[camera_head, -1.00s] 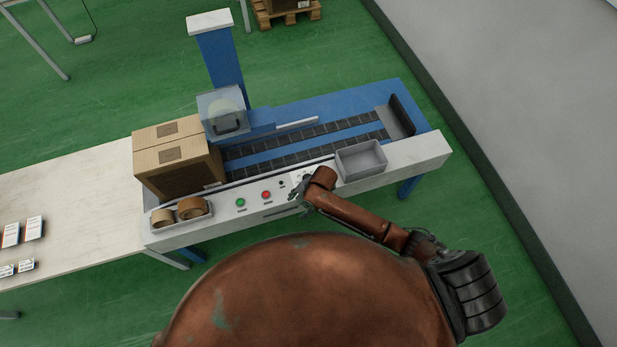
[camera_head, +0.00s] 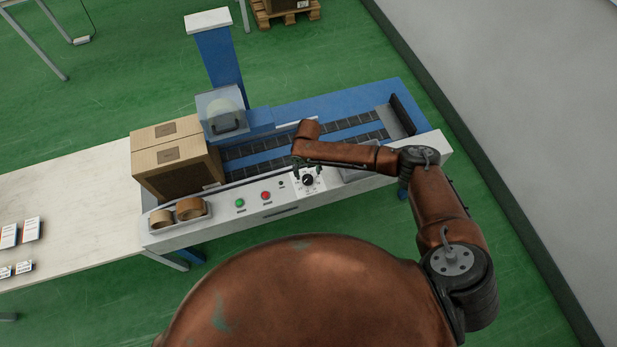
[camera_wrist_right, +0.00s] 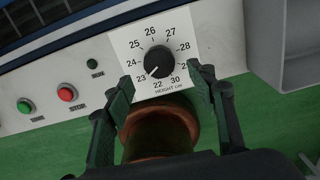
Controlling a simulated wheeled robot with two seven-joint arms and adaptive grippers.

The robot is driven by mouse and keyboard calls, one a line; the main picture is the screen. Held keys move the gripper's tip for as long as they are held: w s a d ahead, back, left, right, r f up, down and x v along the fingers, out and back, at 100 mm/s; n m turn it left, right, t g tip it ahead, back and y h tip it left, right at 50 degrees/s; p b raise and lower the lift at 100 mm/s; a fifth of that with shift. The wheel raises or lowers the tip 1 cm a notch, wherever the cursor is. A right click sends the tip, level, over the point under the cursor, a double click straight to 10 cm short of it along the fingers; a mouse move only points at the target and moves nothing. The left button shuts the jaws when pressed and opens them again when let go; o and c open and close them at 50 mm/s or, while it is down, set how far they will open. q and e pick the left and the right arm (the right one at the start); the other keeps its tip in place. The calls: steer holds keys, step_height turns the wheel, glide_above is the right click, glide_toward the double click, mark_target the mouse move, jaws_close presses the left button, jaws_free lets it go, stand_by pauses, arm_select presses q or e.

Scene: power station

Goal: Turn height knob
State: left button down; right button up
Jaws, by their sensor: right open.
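The height knob (camera_head: 308,179) is a round black dial on a white scale plate on the front panel of the blue-and-white conveyor machine. In the right wrist view the knob (camera_wrist_right: 158,61) shows close up, with numbers from 22 to 30 around it and its white mark pointing to the lower left, near 23. My right gripper (camera_head: 306,170) is open, just in front of the panel. In the right wrist view its two fingers (camera_wrist_right: 160,85) stand apart, below and to either side of the knob, with nothing between them. My left gripper is not in view.
A green button (camera_head: 239,202) and a red button (camera_head: 265,195) sit left of the knob. A tray of tape rolls (camera_head: 205,213) and a cardboard box (camera_head: 176,165) are farther left. A grey bin (camera_head: 354,174) stands right of the knob, partly behind my arm.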

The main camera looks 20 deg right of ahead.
mark_target(308, 179)
step_height(308, 179, down, 5)
steer(key=shift+f+b, duration=0.15)
steer(key=shift+b, duration=0.2)
steer(key=shift+c, duration=0.5)
steer(key=c, duration=0.9)
steer(key=shift+d, duration=0.2)
steer(key=shift+c, duration=0.6)
steer(key=shift+a, duration=0.1)
